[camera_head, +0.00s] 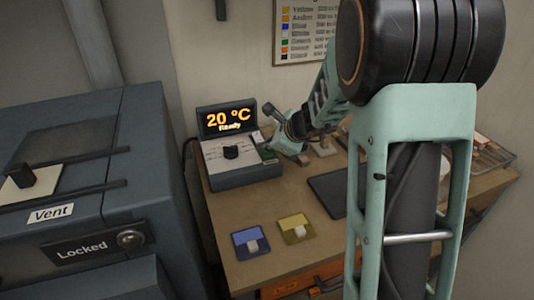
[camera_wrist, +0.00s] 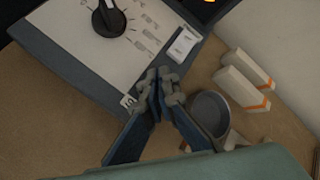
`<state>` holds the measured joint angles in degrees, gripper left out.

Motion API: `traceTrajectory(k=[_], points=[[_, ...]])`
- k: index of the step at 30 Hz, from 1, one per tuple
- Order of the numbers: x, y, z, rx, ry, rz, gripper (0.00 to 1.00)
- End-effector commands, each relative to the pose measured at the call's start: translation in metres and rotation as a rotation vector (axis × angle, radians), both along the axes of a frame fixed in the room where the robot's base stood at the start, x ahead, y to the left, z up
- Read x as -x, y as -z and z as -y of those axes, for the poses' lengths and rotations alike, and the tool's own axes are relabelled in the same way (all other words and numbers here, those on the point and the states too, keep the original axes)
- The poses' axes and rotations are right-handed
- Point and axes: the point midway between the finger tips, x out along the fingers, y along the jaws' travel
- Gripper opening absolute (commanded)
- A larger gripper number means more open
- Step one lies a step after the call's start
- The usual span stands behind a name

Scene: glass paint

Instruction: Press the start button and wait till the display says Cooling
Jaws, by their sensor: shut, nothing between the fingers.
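The control box (camera_head: 245,178) stands on the bench with its display (camera_head: 228,119) lit, reading "20 °C" and "Ready". My gripper (camera_head: 272,146) is shut and empty at that right side. In the wrist view its fingertips (camera_wrist: 163,80) are over the panel's edge, below a small white piece (camera_wrist: 183,45). Contact cannot be told.
A dark kiln-like cabinet (camera_head: 70,215) with "Vent" and "Locked" labels stands at left. A blue tile (camera_head: 243,245) and a yellow tile (camera_head: 292,230) lie on the bench (camera_head: 310,263). A grey cup (camera_wrist: 210,112) and white blocks (camera_wrist: 243,82) are right of the box.

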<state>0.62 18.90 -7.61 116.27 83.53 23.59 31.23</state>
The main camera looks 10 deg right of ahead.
Motion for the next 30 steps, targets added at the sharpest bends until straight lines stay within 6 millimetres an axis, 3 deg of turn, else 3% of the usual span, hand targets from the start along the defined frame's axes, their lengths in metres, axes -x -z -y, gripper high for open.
traceTrajectory(k=[30], points=[[0.0, 0.01, 0.0, 0.001, 0.0, 0.0, 0.0]])
